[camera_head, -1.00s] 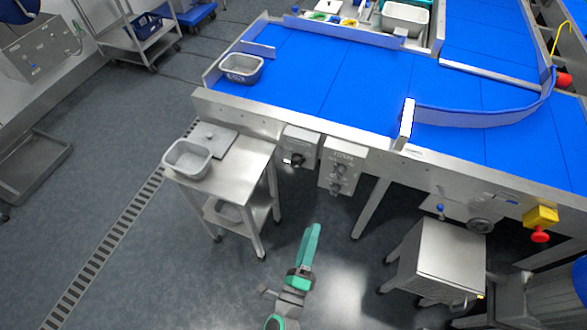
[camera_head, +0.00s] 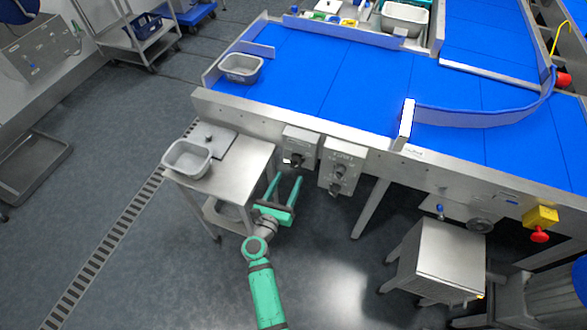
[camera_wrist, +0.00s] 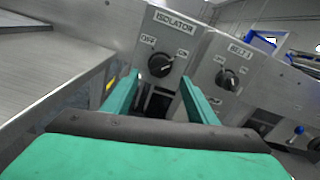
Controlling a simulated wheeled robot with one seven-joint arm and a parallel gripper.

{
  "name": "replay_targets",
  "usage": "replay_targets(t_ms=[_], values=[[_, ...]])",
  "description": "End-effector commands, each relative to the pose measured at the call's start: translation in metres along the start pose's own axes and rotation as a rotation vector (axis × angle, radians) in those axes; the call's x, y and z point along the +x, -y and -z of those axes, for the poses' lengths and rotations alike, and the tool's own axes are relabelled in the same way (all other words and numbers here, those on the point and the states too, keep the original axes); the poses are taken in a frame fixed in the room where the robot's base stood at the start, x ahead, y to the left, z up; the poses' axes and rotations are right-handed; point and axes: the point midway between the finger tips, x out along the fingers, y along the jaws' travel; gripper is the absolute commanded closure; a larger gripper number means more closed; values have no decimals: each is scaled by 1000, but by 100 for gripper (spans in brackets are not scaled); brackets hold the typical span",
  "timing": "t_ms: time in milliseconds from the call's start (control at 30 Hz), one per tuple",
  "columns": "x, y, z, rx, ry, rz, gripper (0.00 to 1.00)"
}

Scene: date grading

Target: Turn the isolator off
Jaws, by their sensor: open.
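The isolator is a grey box (camera_wrist: 175,38) labelled ISOLATOR, with a black rotary knob (camera_wrist: 161,64). OFF is marked at the knob's upper left and ON at its upper right. The knob's exact pointing is hard to tell. In the head view the isolator knob (camera_head: 296,160) sits on the conveyor's front side. My gripper (camera_head: 286,178) is open and empty, its two green fingers pointing up at the isolator from just below and in front. In the wrist view the fingers (camera_wrist: 158,82) stand either side of the knob's lower area, apart from it.
A second box labelled BELT (camera_wrist: 232,66), with its own knob (camera_wrist: 227,79), is close on the right. A steel side table (camera_head: 240,165) with a grey tub (camera_head: 187,158) stands close on the left. A red emergency button (camera_head: 540,235) is far right.

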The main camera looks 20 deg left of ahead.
Motion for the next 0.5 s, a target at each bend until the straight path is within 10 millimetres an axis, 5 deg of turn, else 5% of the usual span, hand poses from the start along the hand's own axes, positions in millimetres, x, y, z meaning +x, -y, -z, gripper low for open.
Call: replay_targets(t_ms=[200,500], values=[[37,0,-1,0,0,0,48],[60,0,0,-2,0,0,48]])
